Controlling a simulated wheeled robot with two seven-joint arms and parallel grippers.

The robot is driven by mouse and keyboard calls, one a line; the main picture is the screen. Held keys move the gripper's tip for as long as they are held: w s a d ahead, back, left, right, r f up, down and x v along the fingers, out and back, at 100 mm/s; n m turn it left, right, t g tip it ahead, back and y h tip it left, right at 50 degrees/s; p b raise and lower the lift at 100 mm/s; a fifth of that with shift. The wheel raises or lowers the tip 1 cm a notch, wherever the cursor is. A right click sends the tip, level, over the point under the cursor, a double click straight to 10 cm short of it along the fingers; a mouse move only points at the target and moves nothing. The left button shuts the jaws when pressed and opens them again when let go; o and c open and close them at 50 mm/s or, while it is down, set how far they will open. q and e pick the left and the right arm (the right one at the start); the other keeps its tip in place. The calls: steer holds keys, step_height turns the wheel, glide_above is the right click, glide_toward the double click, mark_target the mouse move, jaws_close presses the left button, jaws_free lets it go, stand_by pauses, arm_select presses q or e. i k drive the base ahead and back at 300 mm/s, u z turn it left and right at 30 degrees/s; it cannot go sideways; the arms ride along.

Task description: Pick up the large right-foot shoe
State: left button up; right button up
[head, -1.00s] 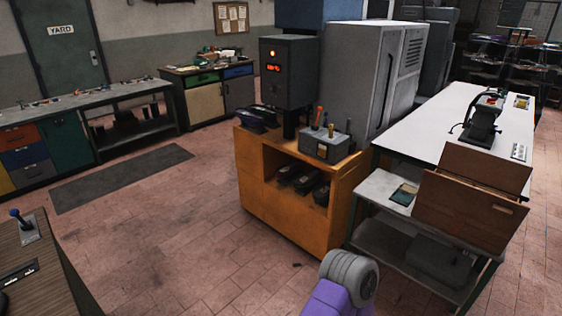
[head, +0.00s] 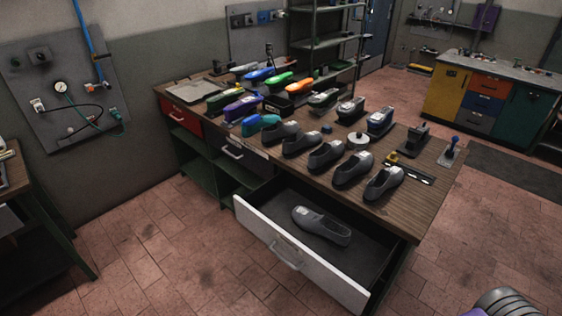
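Several dark grey shoes stand in a slanting row along the near side of the wooden bench in the head view, from one shoe (head: 279,132) at the left, through a middle shoe (head: 326,156), to the rightmost shoe (head: 384,183). Another grey shoe (head: 322,226) lies in an open drawer (head: 290,262) below the bench top. I cannot tell from here which shoe is the large right-foot one. Neither of my grippers shows; only a grey and purple part of my arm is at the bottom right corner.
The bench (head: 425,208) also carries coloured lasts such as a blue one (head: 262,123), an orange one (head: 294,86) and a purple one (head: 243,108). The white-fronted drawer juts out over the floor. Open tiled floor (head: 165,255) lies in front.

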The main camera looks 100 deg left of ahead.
mark_target(359, 164)
steer(key=u, duration=2.2)
